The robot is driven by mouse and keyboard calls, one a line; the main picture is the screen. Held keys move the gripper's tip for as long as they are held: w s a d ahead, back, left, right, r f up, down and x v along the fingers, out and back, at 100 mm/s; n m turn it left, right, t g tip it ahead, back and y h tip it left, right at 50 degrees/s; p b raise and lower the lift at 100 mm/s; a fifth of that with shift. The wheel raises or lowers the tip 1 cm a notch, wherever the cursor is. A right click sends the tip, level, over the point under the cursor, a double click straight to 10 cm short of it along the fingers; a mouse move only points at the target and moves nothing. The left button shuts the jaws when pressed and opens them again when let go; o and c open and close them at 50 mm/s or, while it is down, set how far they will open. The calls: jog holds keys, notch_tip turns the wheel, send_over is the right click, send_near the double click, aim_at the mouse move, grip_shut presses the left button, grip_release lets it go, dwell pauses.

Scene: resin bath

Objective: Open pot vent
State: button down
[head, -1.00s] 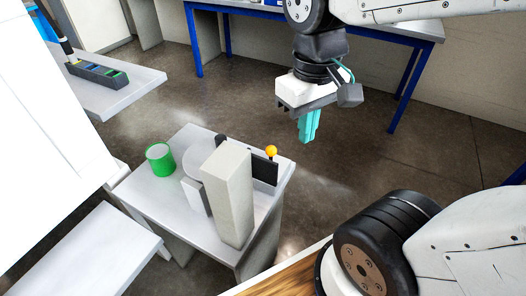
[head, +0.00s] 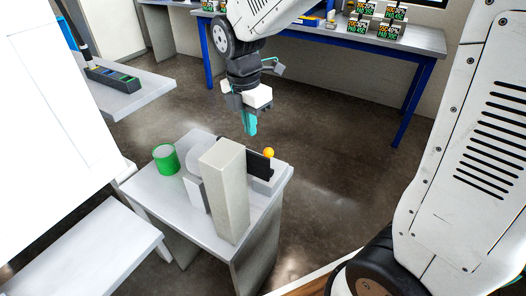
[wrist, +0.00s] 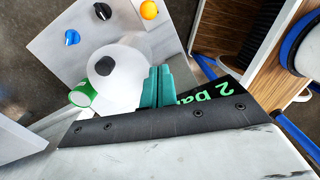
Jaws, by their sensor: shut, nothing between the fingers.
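A yellow-orange ball knob (head: 268,153) sits on a pale block at the right of a small grey bench; it also shows at the top of the wrist view (wrist: 149,10). A blue knob (wrist: 72,37) and a black knob (wrist: 103,11) are near it. A round white pot-like body (wrist: 122,62) with a dark round spot lies below them. I cannot tell which knob is the vent. My gripper (head: 250,124) is shut and empty, pointing down above and behind the bench, apart from the knobs. Its teal fingers (wrist: 156,88) cover part of the wrist view.
A tall grey block (head: 226,190) stands on the bench and hides part of the pot. A green can (head: 165,158) is at the left. The floor behind is clear.

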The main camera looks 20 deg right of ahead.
jog(key=shift+s+a+n, duration=0.1)
jog(key=shift+a+n, duration=0.3)
jog(key=w+d+f, duration=0.1)
jog(key=d+f, duration=0.3)
jog(key=f, duration=0.6)
jog(key=shift+w+d+f, duration=0.2)
jog(key=shift+w+f, duration=0.1)
jog(key=shift+f, duration=0.1)
